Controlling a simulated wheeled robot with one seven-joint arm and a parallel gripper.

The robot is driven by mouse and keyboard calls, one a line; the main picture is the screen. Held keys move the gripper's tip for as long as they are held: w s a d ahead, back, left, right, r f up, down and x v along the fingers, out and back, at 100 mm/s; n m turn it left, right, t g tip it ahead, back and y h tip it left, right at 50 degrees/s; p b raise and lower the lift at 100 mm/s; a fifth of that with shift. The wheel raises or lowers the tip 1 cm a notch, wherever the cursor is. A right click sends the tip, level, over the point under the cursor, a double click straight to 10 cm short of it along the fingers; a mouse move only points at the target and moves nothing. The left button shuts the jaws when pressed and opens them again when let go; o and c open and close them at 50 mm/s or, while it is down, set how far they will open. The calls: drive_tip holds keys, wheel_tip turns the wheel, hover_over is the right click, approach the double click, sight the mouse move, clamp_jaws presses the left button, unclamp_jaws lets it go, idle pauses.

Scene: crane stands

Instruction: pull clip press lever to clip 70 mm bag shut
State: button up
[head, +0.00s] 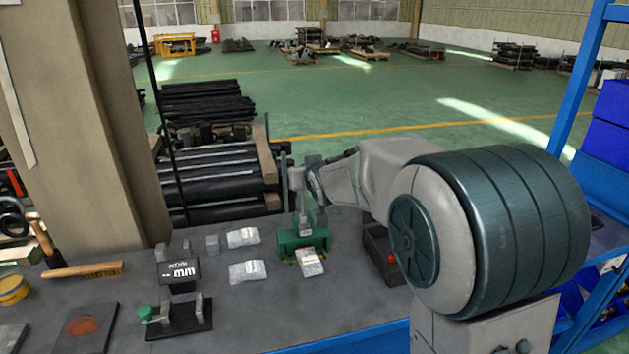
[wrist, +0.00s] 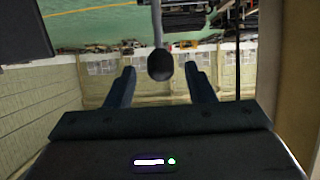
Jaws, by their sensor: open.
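The green clip press (head: 288,241) stands on the grey bench, left of my arm. A small white bag (head: 310,262) lies at its front, partly against the press; whether its neck is in the press I cannot tell. The lever (head: 303,222) rises from the press toward my gripper (head: 303,178). In the wrist view the lever's dark round knob (wrist: 160,66) shows between the two spread fingers of my gripper (wrist: 160,75), with a gap on each side. My gripper is open and does not visibly touch the knob.
Two more bags (head: 242,237) (head: 248,271) lie left of the press. A dark bin (head: 377,241) stands to its right, under my arm. A pillar (head: 100,130) rises at the left.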

drive_tip(key=v, duration=0.7)
drive_tip(key=shift+s, duration=0.35)
drive_tip(key=shift+d+r, duration=0.15)
drive_tip(key=s+d+f+g+h, duration=0.1)
drive_tip(key=s+d+f+g, duration=0.2)
drive_tip(key=s, duration=0.7)
drive_tip(key=s+d+f+m+g, duration=0.1)
drive_tip(key=s+d+f+g, duration=0.2)
drive_tip(key=s, duration=0.7)
drive_tip(key=s+d+f+m+g+h, duration=0.1)
drive_tip(key=s+d+f+g, duration=0.3)
drive_tip(key=s+f, duration=0.3)
drive_tip(key=s, duration=0.3)
drive_tip(key=shift+d+h, duration=0.3)
drive_tip(key=shift+d, duration=0.05)
